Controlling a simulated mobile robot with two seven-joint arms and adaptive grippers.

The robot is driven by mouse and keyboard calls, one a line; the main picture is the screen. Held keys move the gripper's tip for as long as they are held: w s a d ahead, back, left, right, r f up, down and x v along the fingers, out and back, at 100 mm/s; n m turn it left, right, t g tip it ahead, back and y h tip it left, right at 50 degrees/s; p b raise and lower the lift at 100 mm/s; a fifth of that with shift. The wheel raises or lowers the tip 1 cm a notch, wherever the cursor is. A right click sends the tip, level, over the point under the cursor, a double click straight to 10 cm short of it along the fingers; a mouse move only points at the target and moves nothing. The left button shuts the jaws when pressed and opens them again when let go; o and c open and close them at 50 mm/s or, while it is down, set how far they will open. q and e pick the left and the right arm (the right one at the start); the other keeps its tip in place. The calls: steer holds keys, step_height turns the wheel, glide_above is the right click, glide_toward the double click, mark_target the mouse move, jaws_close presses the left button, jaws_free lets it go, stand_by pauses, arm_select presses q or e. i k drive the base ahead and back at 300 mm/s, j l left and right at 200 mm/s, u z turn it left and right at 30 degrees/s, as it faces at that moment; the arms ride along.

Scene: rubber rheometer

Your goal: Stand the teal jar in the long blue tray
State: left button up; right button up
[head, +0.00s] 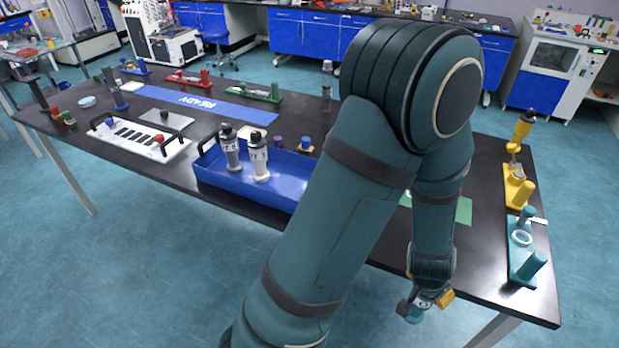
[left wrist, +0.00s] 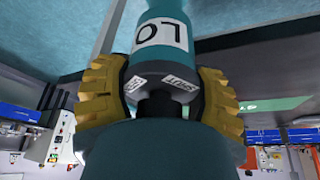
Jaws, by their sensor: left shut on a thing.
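The long blue tray (head: 215,180) lies on the black bench at the front centre. A grey jar (head: 231,150) and a white jar (head: 260,160) stand upright at its left end. My arm hides its right end. My left gripper (head: 430,298) hangs low at the bench's front edge, right of the tray and apart from it. In the left wrist view its yellow fingers (left wrist: 158,95) are shut on the teal jar (left wrist: 165,60), at its narrower part, below a white "LO" label. In the head view the jar is mostly hidden. My right gripper is not in view.
A teal stand (head: 522,262) and a yellow stand (head: 517,190) are at the bench's right end. A white rack (head: 118,145) is left of the tray, a blue "READY" mat (head: 225,107) behind it. A green mat (head: 464,211) lies partly behind my arm.

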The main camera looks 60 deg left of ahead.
mark_target(291, 188)
steer(key=k+j, duration=0.2)
steer(key=j, duration=0.15)
steer(key=k+j, duration=0.15)
steer(key=j, duration=0.2)
steer(key=k+j, duration=0.2)
steer(key=j, duration=0.15)
steer(key=k+j, duration=0.15)
steer(key=j, duration=0.15)
